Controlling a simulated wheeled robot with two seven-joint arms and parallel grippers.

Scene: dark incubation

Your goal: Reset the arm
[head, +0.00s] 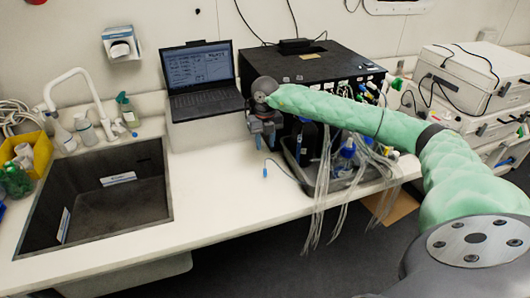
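My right arm (455,165), in a green quilted sleeve, reaches in from the right side of the head view and stretches left across the bench. My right gripper (265,138) is at its end, dark and pointing down, above the white bench top just right of the laptop. It is too small and dark to tell whether its fingers are open or shut, and I see no clear object in it. My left arm and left gripper are not in view.
A black instrument box (310,65) stands behind my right arm. A grey tray (298,172) with bottles and hanging tubes lies under the arm. An open laptop (205,100) and a sink (100,195) are to the left. The front bench top (215,205) is clear.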

